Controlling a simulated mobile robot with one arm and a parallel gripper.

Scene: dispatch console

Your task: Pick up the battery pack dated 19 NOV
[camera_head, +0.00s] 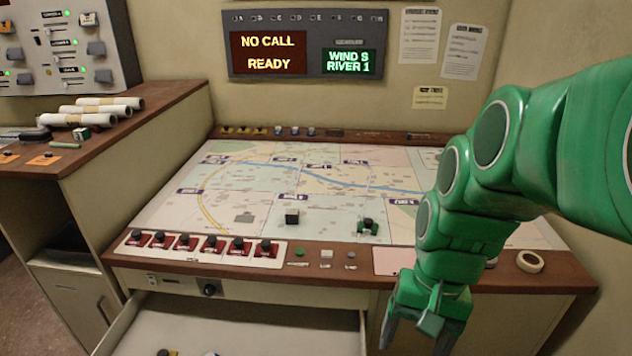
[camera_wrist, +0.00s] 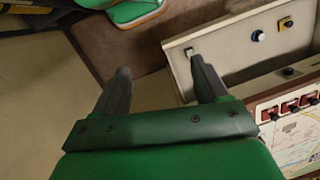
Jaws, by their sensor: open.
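I cannot read a 19 NOV date anywhere, so I cannot tell which thing is that battery pack. An open drawer (camera_head: 250,325) under the console holds several small things, cut off at the bottom of the head view. In the wrist view the drawer (camera_wrist: 228,60) shows a small pale and dark piece (camera_wrist: 190,52), a blue round piece (camera_wrist: 258,36) and a yellow and dark piece (camera_wrist: 286,22). My gripper (camera_head: 416,338) is open and empty, right of the drawer in the head view. In the wrist view its fingers (camera_wrist: 160,68) are spread, one tip overlapping the drawer's edge.
The map table (camera_head: 320,178) carries a black cube (camera_head: 292,217), a green and black piece (camera_head: 367,226) and a row of red switches (camera_head: 200,246). A tape roll (camera_head: 530,262) lies on the right edge. A side counter (camera_head: 150,100) with rolled papers (camera_head: 105,108) stands left.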

